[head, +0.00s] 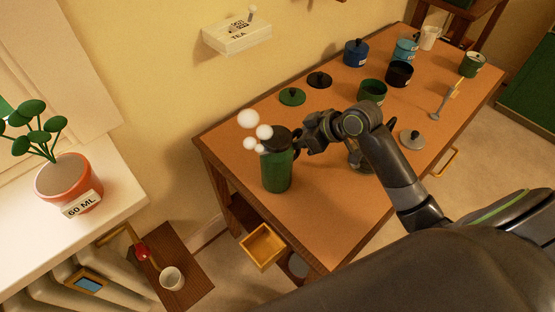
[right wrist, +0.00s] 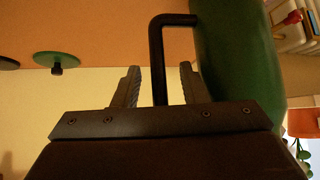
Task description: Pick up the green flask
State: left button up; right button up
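The green flask (head: 277,173) stands upright near the left end of the desk, with a dark top and a dark handle on its right side. My right gripper (head: 303,141) is at the handle side of the flask. In the right wrist view the flask's green body (right wrist: 240,50) fills the right, and the dark handle (right wrist: 157,60) runs between the two fingers of my right gripper (right wrist: 160,68). The fingers are apart, with a gap on both sides of the handle. My left gripper is not in view.
The brown desk (head: 330,225) also holds a green lid (head: 292,96), a black lid (head: 319,80), a green pot (head: 372,91), a black pot (head: 399,74) and a grey lid (head: 412,140). An open drawer (head: 262,246) sticks out below. White puffs (head: 248,119) float above the flask.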

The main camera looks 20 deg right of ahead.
grip_shut()
jog(key=shift+r, duration=0.1)
dwell(0.3)
notch_tip(320, 180, up, 10)
jog(key=shift+f, duration=0.1)
dwell(0.3)
